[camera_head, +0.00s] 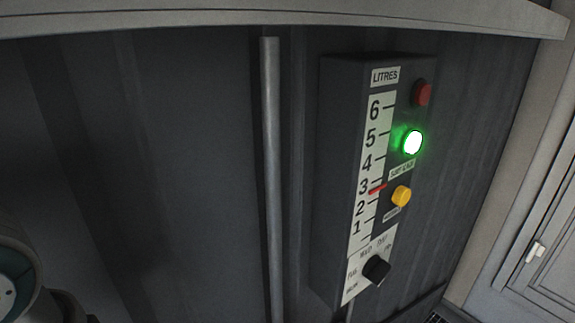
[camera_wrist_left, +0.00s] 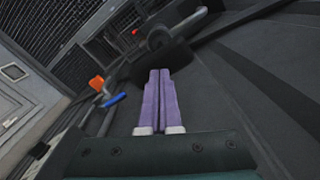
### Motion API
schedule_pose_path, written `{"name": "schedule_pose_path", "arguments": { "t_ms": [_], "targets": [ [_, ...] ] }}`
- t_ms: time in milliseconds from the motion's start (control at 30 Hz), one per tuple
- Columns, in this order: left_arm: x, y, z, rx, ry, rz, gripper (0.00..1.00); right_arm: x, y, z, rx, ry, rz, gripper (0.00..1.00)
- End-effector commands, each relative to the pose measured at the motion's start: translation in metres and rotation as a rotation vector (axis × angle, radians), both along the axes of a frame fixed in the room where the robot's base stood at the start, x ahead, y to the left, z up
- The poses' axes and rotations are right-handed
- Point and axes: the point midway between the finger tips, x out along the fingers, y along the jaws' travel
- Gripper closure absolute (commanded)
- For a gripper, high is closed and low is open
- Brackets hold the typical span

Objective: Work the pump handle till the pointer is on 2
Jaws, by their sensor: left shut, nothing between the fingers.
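The gauge box (camera_head: 335,180) hangs on the dark corrugated wall, with a LITRES scale running up to 6. Its red pointer (camera_head: 377,189) stands between 2 and 3, close to 3. My left gripper (camera_wrist_left: 159,73) shows in the left wrist view, its purple fingers pressed together and empty. Beyond the fingertips is a dark rounded body with a pale grey bar (camera_wrist_left: 188,22), apart from the fingers; I cannot tell whether this is the pump handle. No handle is clear in the head view. My right gripper is not in view.
The box carries a red button (camera_head: 422,94), a lit green button (camera_head: 412,142), a yellow button (camera_head: 401,196) and a black knob (camera_head: 376,269). A vertical grey pipe (camera_head: 271,170) runs left of it. Orange (camera_wrist_left: 96,83) and blue (camera_wrist_left: 114,99) parts show left of my fingers.

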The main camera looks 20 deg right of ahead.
Motion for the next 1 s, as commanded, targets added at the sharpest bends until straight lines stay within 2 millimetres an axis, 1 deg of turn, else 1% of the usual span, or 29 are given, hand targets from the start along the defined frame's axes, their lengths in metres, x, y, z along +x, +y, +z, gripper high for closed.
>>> {"name": "schedule_pose_path", "arguments": {
  "t_ms": [167, 267, 1000],
  "targets": [
    [0.0, 0.0, 0.0, 0.0, 0.0, 0.0, 1.0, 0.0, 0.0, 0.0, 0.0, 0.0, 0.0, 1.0],
    [0.0, 0.0, -0.004, 0.0, 0.0, 0.0, 1.0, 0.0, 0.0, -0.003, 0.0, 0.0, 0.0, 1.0],
    [0.0, 0.0, -0.073, -0.001, 0.0, 0.001, 1.0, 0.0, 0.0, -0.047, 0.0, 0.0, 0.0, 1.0]
  ]
}}
